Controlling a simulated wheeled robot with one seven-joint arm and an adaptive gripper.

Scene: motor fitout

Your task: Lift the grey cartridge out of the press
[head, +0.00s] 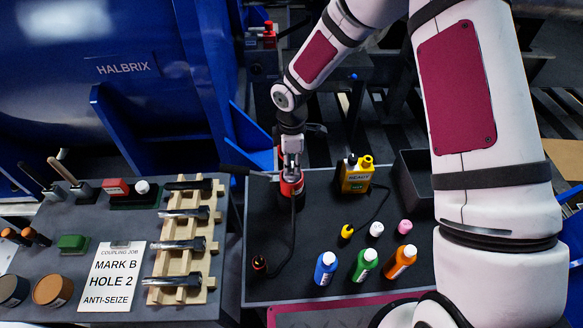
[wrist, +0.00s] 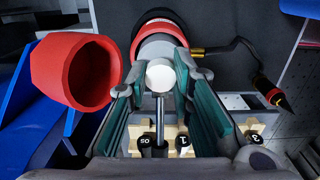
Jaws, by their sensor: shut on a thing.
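The press is a red upright body (head: 291,187) at the back of the dark table, with a hose running from it. In the wrist view its red top rim (wrist: 150,27) surrounds the grey cartridge (wrist: 155,50), which has a pale round end (wrist: 160,75). My gripper (head: 291,160) is above the press, pointing down. In the wrist view my gripper (wrist: 163,88) has its teal-padded fingers on both sides of the cartridge's end and is shut on it. The cartridge's lower part is hidden inside the press.
A hollow red piece (wrist: 75,70) is close beside the fingers. The hose ends in a nozzle (head: 259,264). The yellow READY can (head: 355,175) stands right of the press, and several small bottles stand in front. A wooden rack (head: 181,285) with tools is at left.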

